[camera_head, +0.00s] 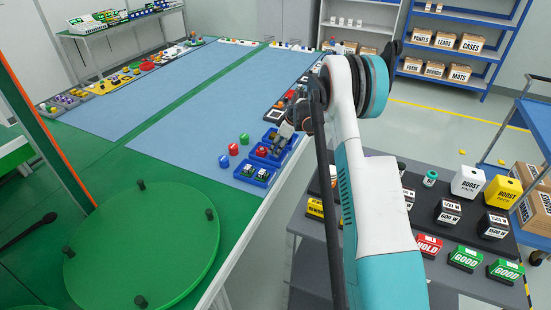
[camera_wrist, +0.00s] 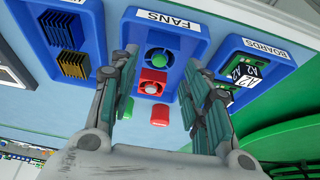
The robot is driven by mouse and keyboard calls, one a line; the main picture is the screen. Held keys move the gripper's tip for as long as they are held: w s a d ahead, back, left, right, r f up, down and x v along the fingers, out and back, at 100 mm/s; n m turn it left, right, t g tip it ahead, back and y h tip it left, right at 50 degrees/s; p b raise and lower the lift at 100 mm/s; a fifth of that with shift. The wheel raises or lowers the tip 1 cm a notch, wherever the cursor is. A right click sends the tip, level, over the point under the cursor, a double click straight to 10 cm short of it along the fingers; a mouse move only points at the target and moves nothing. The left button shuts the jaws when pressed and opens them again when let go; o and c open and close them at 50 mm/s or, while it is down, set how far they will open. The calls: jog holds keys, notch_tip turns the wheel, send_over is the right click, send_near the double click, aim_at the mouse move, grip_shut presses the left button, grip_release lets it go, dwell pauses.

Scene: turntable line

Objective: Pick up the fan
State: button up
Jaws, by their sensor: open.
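In the head view, my gripper (camera_head: 284,131) is over the row of blue trays at the table's right edge. The red fan also shows there (camera_head: 262,151); the green fan is hard to make out.
A BOARDS tray (camera_wrist: 272,48) lies right of the fans tray, and a tray with black and gold heat sinks (camera_wrist: 92,15) lies left. Green (camera_head: 244,138), red (camera_head: 233,149) and blue (camera_head: 223,161) cylinders stand on the table nearby. A green turntable (camera_head: 140,245) is at lower left.

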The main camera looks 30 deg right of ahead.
jog(key=b+x, duration=0.1)
jog(key=x, duration=0.3)
jog(key=shift+w+d, duration=0.1)
jog(key=shift+d, duration=0.05)
jog(key=shift+r, duration=0.1)
jog(key=shift+c, duration=0.5)
jog(key=c, duration=0.7)
